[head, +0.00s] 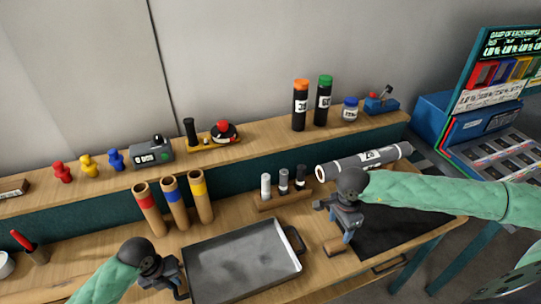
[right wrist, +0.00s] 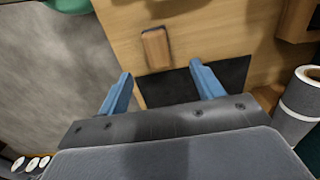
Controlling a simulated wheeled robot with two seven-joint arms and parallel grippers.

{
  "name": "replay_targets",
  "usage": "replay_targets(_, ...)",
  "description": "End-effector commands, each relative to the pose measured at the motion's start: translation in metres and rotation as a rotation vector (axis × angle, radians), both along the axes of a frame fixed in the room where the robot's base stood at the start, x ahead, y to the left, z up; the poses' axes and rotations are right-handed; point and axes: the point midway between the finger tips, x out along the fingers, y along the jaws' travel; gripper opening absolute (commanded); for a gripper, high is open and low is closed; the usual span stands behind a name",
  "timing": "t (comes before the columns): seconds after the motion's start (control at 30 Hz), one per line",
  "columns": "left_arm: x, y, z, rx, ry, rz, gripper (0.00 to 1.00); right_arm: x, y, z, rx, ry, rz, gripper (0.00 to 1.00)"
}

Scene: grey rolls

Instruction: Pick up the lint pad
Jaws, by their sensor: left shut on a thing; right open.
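A small brown block with a darker edge, which I take for the lint pad (head: 333,246), lies on the wooden bench between the grey tray and a black mat. In the right wrist view the lint pad (right wrist: 156,47) lies ahead of the fingertips, not between them. My right gripper (head: 343,238) is open and empty, pointing down just beside the pad; its two blue fingers (right wrist: 162,80) show apart in the right wrist view. My left gripper (head: 180,288) is shut at the left end of the metal tray (head: 240,262), apparently on its handle, which is mostly hidden.
The black mat (head: 400,232) lies right of the pad. A large grey roll (head: 365,160) lies behind my right gripper. A wooden rack (head: 284,198) with small rolls and several upright tubes (head: 174,200) stand behind the tray. A shelf with bottles (head: 300,108) runs along the back.

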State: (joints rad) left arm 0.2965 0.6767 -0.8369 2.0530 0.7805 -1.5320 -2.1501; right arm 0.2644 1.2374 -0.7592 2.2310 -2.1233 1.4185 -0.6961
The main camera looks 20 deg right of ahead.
Motion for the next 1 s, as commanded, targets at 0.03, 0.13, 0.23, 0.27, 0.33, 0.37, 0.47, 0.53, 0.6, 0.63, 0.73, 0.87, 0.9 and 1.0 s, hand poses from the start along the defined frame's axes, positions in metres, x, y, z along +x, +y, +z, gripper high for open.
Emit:
replay_targets(0.03, 0.000, 0.000, 0.000, 0.000, 0.000, 0.000, 0.00, -0.001, 0.000, -0.007, 0.001, 0.001, 0.000, 0.66)
replay_targets(0.13, 0.000, 0.000, 0.000, 0.000, 0.000, 0.000, 0.00, -0.001, 0.000, -0.023, 0.001, 0.003, 0.000, 0.66)
replay_targets(0.23, 0.000, 0.000, 0.000, 0.000, 0.000, 0.000, 0.00, -0.001, 0.001, -0.039, 0.002, 0.002, 0.000, 0.66)
replay_targets(0.27, 0.000, 0.000, 0.000, 0.000, 0.000, 0.000, 0.00, -0.001, 0.000, -0.043, 0.002, 0.002, 0.000, 0.66)
replay_targets(0.33, 0.000, 0.000, 0.000, 0.000, 0.000, 0.000, 0.00, -0.001, 0.000, -0.050, 0.001, 0.001, -0.001, 0.66)
replay_targets(0.37, 0.000, 0.000, 0.000, 0.000, 0.000, 0.000, 0.00, -0.001, 0.000, -0.052, 0.000, 0.000, 0.000, 0.66)
replay_targets(0.47, 0.000, 0.000, 0.000, 0.000, 0.000, 0.000, 0.00, -0.001, 0.000, -0.057, 0.000, 0.000, 0.000, 0.66)
replay_targets(0.53, 0.000, 0.000, 0.000, 0.000, 0.000, 0.000, 0.00, -0.002, 0.000, -0.061, 0.000, 0.001, 0.001, 0.66)
replay_targets(0.6, 0.000, 0.000, 0.000, 0.000, 0.000, 0.000, 0.00, -0.004, -0.001, -0.069, 0.001, 0.002, 0.000, 0.66)
replay_targets(0.63, 0.000, 0.000, 0.000, 0.000, 0.000, 0.000, 0.00, -0.004, -0.001, -0.073, 0.002, 0.003, 0.000, 0.66)
replay_targets(0.73, 0.000, 0.000, 0.000, 0.000, 0.000, 0.000, 0.00, -0.007, -0.002, -0.087, 0.001, 0.002, 0.001, 0.66)
replay_targets(0.87, 0.000, 0.000, 0.000, 0.000, 0.000, 0.000, 0.00, -0.006, -0.002, -0.102, 0.002, 0.001, 0.000, 0.66)
replay_targets(0.9, 0.000, 0.000, 0.000, 0.000, 0.000, 0.000, 0.00, -0.006, -0.002, -0.104, 0.002, 0.000, 0.001, 0.66)
replay_targets(1.0, 0.000, 0.000, 0.000, 0.000, 0.000, 0.000, 0.00, -0.005, -0.002, -0.106, 0.001, -0.001, 0.001, 0.66)
